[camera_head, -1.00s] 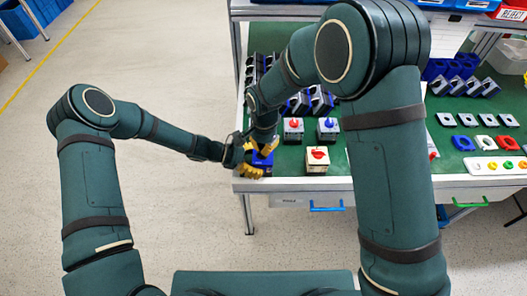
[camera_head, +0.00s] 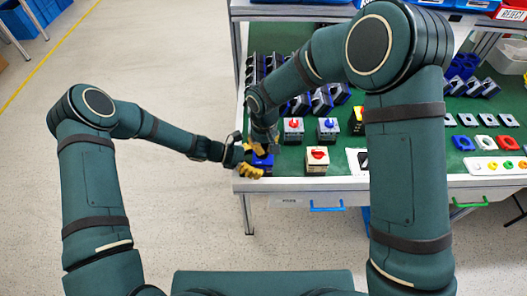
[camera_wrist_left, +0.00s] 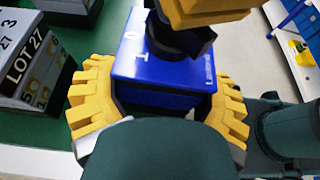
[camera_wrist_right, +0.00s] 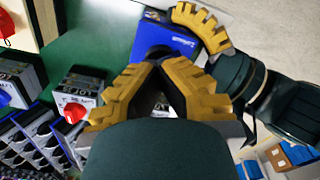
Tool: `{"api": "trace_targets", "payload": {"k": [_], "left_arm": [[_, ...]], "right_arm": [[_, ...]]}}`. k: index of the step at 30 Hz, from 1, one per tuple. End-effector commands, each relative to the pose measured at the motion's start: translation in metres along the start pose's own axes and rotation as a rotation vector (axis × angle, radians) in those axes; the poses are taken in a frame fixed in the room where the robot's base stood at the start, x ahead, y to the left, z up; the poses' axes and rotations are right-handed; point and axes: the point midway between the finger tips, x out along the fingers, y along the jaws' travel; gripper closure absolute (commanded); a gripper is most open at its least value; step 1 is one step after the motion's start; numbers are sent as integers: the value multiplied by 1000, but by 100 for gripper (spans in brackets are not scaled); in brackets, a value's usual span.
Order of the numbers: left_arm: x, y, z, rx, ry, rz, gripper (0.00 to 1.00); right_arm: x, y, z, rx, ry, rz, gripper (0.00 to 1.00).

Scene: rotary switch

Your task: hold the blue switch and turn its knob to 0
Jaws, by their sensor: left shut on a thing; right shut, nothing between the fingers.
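The blue switch (camera_head: 262,160) is at the front left corner of the green table. My left gripper (camera_wrist_left: 160,105) is shut on it, one yellow finger on each side of its body. White marks and lettering show on its blue top (camera_wrist_left: 135,65). Its black knob (camera_wrist_left: 183,42) is partly hidden, and I cannot tell where it points. My right gripper (camera_wrist_right: 152,72) is shut and empty, with its fingertips together beside the blue switch (camera_wrist_right: 160,32) in the right wrist view. In the left wrist view its yellow finger (camera_wrist_left: 205,12) is just above the knob; contact is unclear.
A cream box with a red knob (camera_head: 317,160) stands just right of the blue switch. Grey switches with a red knob (camera_head: 293,130) and a blue knob (camera_head: 327,130) stand behind it. Several more switches fill the table's left back. Open floor lies left of the table.

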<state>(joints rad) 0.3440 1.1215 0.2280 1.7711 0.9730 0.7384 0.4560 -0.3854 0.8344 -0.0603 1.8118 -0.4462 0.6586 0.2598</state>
Motion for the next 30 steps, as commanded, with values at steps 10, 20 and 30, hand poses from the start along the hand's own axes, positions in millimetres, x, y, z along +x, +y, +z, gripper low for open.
{"api": "trace_targets", "payload": {"k": [10, 20, 30], "left_arm": [[0, 0, -1, -1, 1, 0, 68], [0, 0, 0, -1, 1, 0, 68], [0, 0, 0, -1, 1, 0, 68]], "right_arm": [[0, 0, 0, 3, 0, 0, 59], [-11, 0, 0, 4, 1, 0, 59], [-36, 0, 0, 4, 1, 0, 59]]}}
